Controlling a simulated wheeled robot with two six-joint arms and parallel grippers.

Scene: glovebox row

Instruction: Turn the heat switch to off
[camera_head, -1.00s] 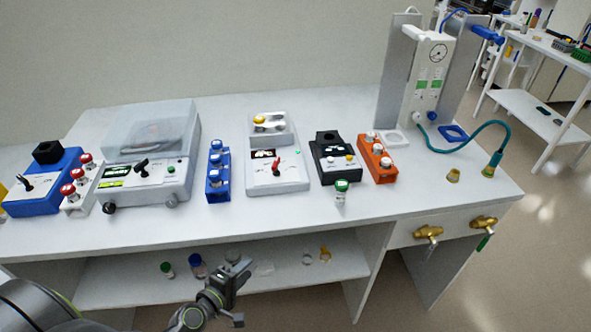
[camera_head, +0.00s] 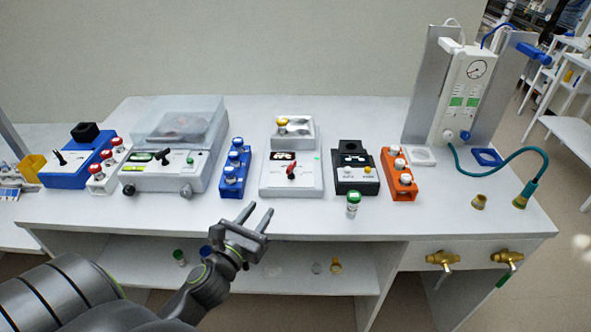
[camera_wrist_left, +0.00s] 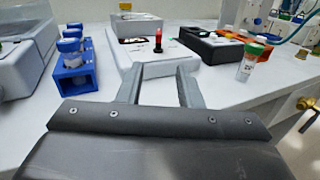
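A white box device (camera_head: 291,185) stands mid-bench with a red-handled switch (camera_head: 291,171) on its face and a dark display above it. In the left wrist view the red switch (camera_wrist_left: 158,40) stands upright on the device's top. Its label is too small to read, so I cannot confirm that it is the heat switch. My left gripper (camera_head: 257,212) is open and empty at the bench's front edge, in front of and left of that device. In the wrist view its two fingers (camera_wrist_left: 161,68) point toward the switch, apart from it. My right gripper is not in view.
A blue rack of vials (camera_head: 234,172) stands left of the device; a black box (camera_head: 352,178) and orange rack (camera_head: 399,176) stand right. A green-capped vial (camera_head: 353,204) stands near the front edge. Other black-handled switches sit on the larger white machine (camera_head: 163,158) and blue box (camera_head: 59,158).

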